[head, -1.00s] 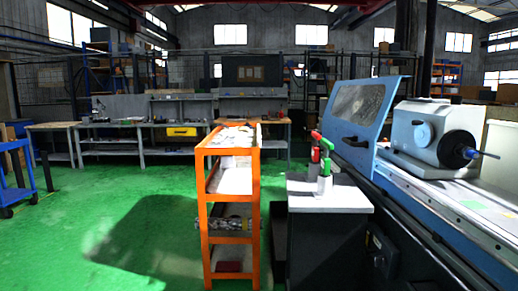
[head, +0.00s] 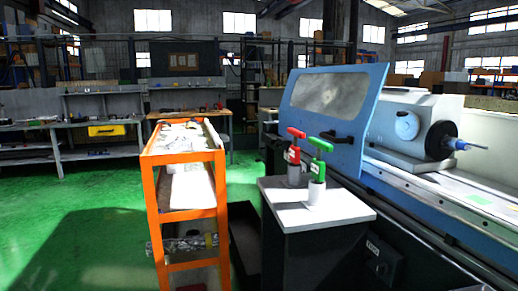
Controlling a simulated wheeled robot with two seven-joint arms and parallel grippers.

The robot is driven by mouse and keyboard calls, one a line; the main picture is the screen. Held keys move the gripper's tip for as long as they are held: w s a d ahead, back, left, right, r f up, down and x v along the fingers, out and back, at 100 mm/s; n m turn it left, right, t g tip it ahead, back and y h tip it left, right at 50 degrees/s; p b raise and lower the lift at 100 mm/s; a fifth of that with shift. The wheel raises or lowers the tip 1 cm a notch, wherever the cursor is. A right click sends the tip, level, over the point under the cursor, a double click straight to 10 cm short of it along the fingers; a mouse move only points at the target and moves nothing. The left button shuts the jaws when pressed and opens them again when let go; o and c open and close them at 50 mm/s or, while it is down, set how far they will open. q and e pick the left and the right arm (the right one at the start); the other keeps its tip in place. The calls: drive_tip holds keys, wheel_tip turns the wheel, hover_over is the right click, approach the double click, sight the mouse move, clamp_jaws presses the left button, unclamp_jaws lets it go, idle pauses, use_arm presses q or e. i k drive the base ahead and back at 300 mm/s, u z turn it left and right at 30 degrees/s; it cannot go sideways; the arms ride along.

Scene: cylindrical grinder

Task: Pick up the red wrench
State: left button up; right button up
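The red wrench (head: 294,146) has a T-shaped handle and stands upright in a light holder on the grey-white top of a dark cabinet (head: 322,213). A similar green wrench (head: 318,158) stands upright in its own holder just in front and to the right of it, partly overlapping it. Neither of my grippers shows in the head view.
An orange shelf cart (head: 185,158) with papers on top stands left of the cabinet. The blue grinder (head: 330,100) with its windowed door is behind and right. Workbenches (head: 95,131) line the back. Green floor (head: 70,235) at the left is clear.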

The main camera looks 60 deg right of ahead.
sight(296, 152)
drive_tip(key=z, duration=0.45)
drive_tip(key=i, duration=1.15)
drive_tip(key=z, duration=0.9)
